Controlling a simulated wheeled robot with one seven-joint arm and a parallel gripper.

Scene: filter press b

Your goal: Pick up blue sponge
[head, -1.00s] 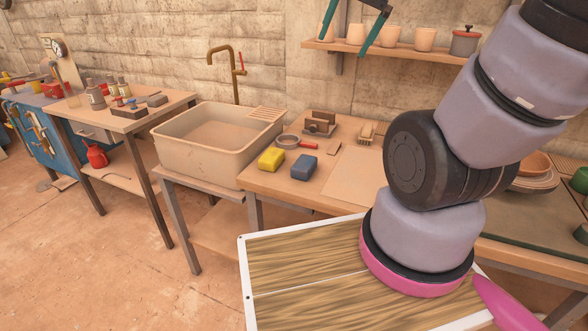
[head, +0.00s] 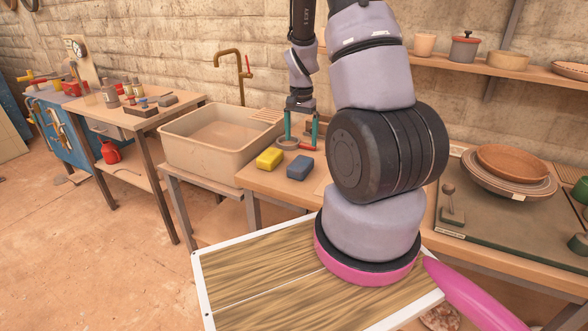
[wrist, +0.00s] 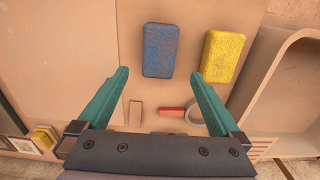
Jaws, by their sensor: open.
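The blue sponge (head: 300,167) lies flat on the wooden worktop, just right of a yellow sponge (head: 269,159). In the wrist view the blue sponge (wrist: 161,50) lies beyond the fingertips, between their lines and nearer the left finger, with the yellow sponge (wrist: 223,57) to its right. My gripper (head: 301,142) has green fingers; it is open and empty, pointing down above the worktop behind the sponges. The wrist view shows both fingers (wrist: 160,72) spread wide. Neither finger appears to touch the sponge.
A beige sink (head: 205,165) stands left of the sponges. A round strainer-like item with a red handle (wrist: 172,112) lies near the fingers. Stacked bowls (head: 513,160) sit on the right. A shelf with pots (head: 465,50) runs above. The worktop around the blue sponge is mostly clear.

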